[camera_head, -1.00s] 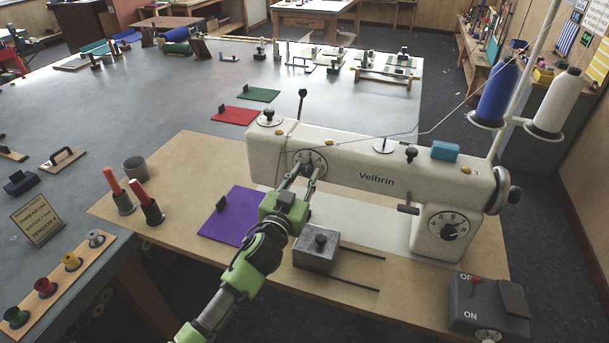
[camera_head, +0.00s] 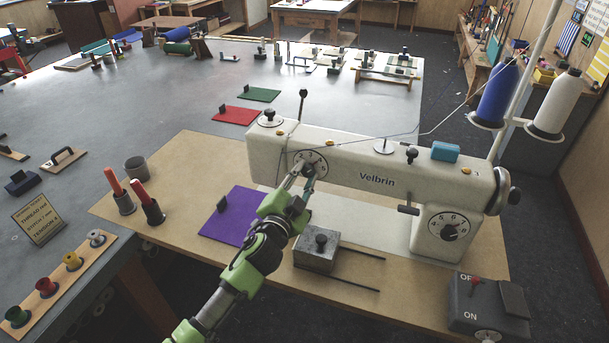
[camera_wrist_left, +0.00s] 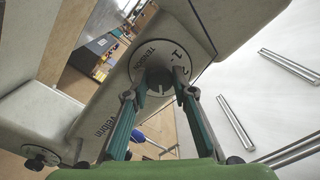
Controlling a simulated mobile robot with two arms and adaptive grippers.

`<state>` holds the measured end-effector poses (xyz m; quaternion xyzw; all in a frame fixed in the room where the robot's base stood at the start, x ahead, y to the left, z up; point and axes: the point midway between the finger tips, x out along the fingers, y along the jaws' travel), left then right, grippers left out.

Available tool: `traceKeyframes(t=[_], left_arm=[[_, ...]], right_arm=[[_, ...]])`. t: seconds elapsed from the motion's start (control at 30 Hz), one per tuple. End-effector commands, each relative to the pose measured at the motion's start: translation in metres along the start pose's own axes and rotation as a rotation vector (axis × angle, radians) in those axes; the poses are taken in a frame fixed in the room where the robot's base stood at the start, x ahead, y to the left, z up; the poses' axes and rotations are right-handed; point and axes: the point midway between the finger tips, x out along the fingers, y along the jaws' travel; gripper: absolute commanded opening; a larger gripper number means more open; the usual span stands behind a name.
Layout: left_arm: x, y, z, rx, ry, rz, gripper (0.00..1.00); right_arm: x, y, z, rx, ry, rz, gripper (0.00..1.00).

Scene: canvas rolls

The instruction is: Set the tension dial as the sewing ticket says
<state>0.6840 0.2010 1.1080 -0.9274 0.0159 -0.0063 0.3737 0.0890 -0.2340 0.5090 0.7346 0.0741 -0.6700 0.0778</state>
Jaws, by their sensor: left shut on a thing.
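The sewing machine (camera_head: 385,180), marked Velbrin, stands on a tan board. Its round white tension dial (camera_head: 317,159) is on the left end of the front face. My left gripper (camera_head: 306,173) reaches up to it, its fingers partly hiding it. In the left wrist view the gripper (camera_wrist_left: 157,88) is shut on the knob of the tension dial (camera_wrist_left: 150,58), one finger on each side. TENSION and numerals, among them 1 and 2, show on the dial; the exact setting is unclear. The sewing ticket (camera_head: 38,220) stands at the left; its tension number is too small to read. My right gripper is out of view.
A metal block (camera_head: 316,255) with a knob lies just below the gripper. A stitch dial (camera_head: 449,226) and an ON/OFF switch box (camera_head: 486,305) are at right.

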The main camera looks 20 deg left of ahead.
Motion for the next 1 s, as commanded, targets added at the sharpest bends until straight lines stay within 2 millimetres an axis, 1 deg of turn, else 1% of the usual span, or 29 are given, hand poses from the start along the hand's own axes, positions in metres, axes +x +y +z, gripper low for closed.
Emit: traceKeyframes(t=[0.5, 0.53, 0.57, 0.87, 1.0], left_arm=[[0.0003, -0.0009, -0.0013, 0.02, 0.002, -0.001, 0.03], [0.0003, -0.0009, -0.0013, 0.02, 0.003, -0.001, 0.32], [0.0003, -0.0009, -0.0013, 0.02, 0.002, -0.001, 0.4], [0.0001, -0.0003, -0.0005, 0.019, 0.001, 0.0, 0.41], [-0.0052, 0.0004, 0.0003, 0.019, 0.0, 0.001, 0.41]], right_arm=[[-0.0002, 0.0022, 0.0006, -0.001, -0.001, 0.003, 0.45], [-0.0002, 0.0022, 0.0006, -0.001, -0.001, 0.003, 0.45], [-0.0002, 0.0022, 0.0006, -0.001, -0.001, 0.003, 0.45], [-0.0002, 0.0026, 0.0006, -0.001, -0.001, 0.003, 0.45], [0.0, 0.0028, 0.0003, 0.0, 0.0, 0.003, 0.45]])
